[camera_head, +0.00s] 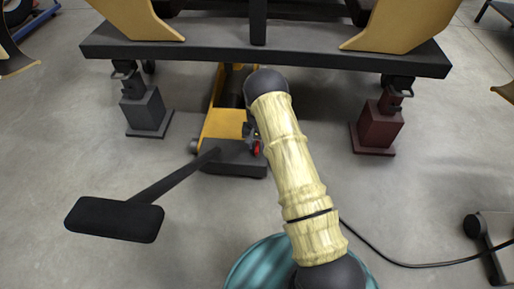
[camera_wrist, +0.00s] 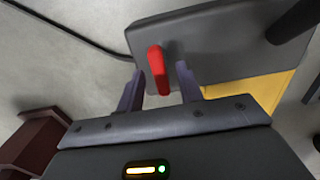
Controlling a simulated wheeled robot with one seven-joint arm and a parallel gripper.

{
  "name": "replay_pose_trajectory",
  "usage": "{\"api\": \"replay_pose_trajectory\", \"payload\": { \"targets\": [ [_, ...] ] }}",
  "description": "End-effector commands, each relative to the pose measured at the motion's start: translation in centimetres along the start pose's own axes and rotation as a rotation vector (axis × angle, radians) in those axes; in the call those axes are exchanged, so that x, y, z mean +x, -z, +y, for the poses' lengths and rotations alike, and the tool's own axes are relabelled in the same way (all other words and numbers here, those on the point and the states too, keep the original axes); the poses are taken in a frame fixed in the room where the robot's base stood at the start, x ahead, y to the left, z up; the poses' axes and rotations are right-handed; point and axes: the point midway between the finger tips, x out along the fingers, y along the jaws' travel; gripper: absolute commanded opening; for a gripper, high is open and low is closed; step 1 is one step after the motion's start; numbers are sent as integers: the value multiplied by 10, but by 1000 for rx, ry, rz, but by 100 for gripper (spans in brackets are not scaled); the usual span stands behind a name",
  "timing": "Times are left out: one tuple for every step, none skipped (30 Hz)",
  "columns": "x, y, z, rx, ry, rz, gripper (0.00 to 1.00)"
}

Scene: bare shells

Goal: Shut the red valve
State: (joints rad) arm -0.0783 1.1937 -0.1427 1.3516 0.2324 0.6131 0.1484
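The red valve (camera_wrist: 157,72) is a small red lever on the dark grey end block of a yellow floor jack. In the wrist view it shows between the two fingers of my gripper (camera_wrist: 160,68), with a gap on each side. The fingers are apart and do not appear to touch it. I cannot tell how deep between them the lever reaches. In the head view the red valve (camera_head: 257,148) is a small red spot on the jack's block (camera_head: 232,158), just beside my arm. My gripper is mostly hidden there behind my arm.
The jack's black foot pedal (camera_head: 115,219) sticks out to the left. A dark beam (camera_head: 200,53) crosses above the jack. A grey stand (camera_head: 146,108) is on the left and a dark red stand (camera_head: 379,126) on the right. A cable (camera_head: 410,264) lies on the floor.

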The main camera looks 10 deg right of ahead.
Motion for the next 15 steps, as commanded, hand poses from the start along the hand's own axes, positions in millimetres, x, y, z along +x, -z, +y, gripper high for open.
{"api": "replay_pose_trajectory", "payload": {
  "targets": [
    [3,0,0,0,0,1,36],
    [4,0,0,0,0,1,36],
    [4,0,0,0,0,1,36],
    [3,0,0,0,0,1,36],
    [3,0,0,0,0,1,36],
    [3,0,0,0,0,1,36],
    [3,0,0,0,0,1,36],
    [3,0,0,0,0,1,36],
    [3,0,0,0,0,1,36],
    [3,0,0,0,0,1,32],
    [3,0,0,0,0,1,27],
    [3,0,0,0,0,1,19],
    [3,0,0,0,0,1,13],
    [3,0,0,0,0,1,7],
    [3,0,0,0,0,1,0]
  ]
}}
